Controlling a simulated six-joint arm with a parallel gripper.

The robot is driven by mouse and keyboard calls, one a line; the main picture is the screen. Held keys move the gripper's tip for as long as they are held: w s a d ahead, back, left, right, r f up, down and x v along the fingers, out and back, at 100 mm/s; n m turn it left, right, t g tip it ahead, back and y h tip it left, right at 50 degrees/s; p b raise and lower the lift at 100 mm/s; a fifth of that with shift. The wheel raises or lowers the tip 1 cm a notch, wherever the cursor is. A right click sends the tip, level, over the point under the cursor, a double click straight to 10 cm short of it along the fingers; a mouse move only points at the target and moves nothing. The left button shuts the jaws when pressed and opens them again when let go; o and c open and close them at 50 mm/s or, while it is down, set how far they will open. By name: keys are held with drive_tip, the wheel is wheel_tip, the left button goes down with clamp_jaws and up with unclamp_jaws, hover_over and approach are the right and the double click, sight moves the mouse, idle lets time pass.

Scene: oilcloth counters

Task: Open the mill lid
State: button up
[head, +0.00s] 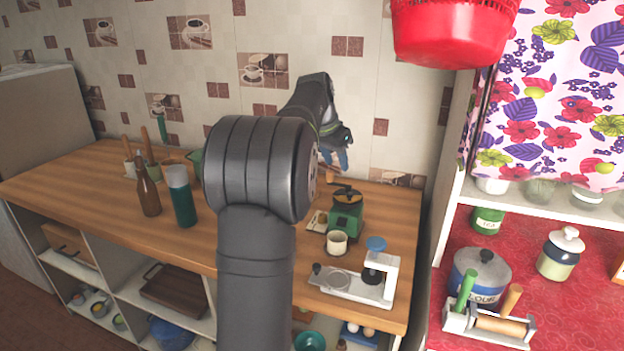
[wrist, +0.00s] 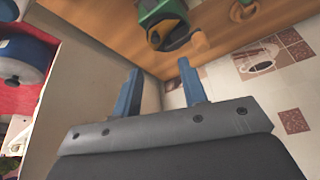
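The mill (head: 346,214) is a green grinder with a dark top and a crank with a wooden knob. It stands on the wooden counter near its right end. In the wrist view the mill (wrist: 158,10) is partly cut off at the top edge, with its dark top part and the wooden knob (wrist: 201,41) showing. I cannot tell clearly how the lid sits. My gripper (head: 337,163) is above and behind the mill, near the tiled wall. In the wrist view my gripper (wrist: 159,68) has its two blue fingers apart, with nothing between them. It is clear of the mill.
A green-and-grey bottle (head: 182,196) and a brown bottle (head: 147,190) stand to the left. A red basket (head: 452,35) hangs at upper right.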

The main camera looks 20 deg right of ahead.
drive_tip(key=w+v, duration=0.1)
drive_tip(key=v, duration=0.4)
drive_tip(key=d+f+n+t, duration=0.2)
drive_tip(key=d+f+n, duration=0.3)
drive_tip(key=f, duration=0.6)
drive_tip(key=d+v, duration=0.1)
drive_tip(key=v, duration=1)
drive_tip(key=s+a+n+y, duration=0.1)
drive_tip(key=s+a, duration=0.8)
drive_tip(key=a, duration=0.4)
drive_tip(key=shift+s+f, duration=0.2)
drive_tip(key=shift+s, duration=0.2)
drive_tip(key=m+g+h, duration=0.1)
drive_tip(key=m+g, duration=0.1)
drive_tip(key=m, duration=0.4)
approach(350, 194)
drive_tip(key=x, duration=0.8)
drive_tip(key=shift+w, duration=0.1)
